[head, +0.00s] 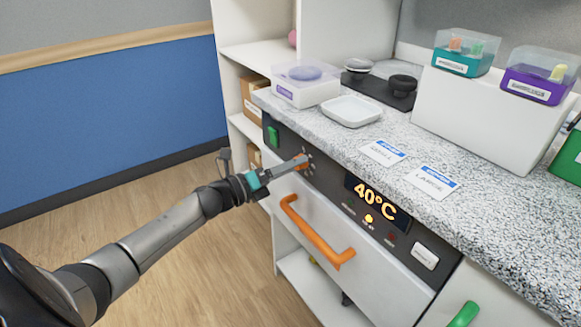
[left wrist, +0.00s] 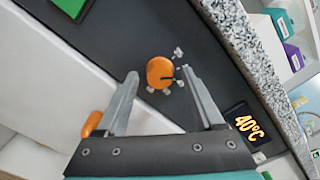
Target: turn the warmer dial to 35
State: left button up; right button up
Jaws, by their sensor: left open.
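The orange warmer dial (left wrist: 160,71) is on the dark front panel, with small pale marks around part of it and a dark pointer line on its face. In the head view the dial (head: 301,160) is partly hidden by my left gripper (head: 299,164). The display (head: 377,199) reads 40°C, and it also shows in the left wrist view (left wrist: 246,125). My left gripper is open, its fingertips on either side of the dial; I cannot tell whether they touch it. My right gripper is not in view.
An orange drawer handle (head: 318,238) sticks out below the panel. A green switch (head: 273,137) is left of the dial. The speckled counter (head: 480,220) above holds a white tray (head: 351,111), labelled cards (head: 432,182) and clear-lidded boxes. Open floor lies to the left.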

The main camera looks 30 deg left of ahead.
pick_arm(q)
jog(key=shift+c, duration=0.3)
grip_shut()
dwell(0.3)
jog(key=shift+n, duration=0.3)
jog(key=shift+n+p, duration=2.4)
jog(key=shift+n, duration=1.4)
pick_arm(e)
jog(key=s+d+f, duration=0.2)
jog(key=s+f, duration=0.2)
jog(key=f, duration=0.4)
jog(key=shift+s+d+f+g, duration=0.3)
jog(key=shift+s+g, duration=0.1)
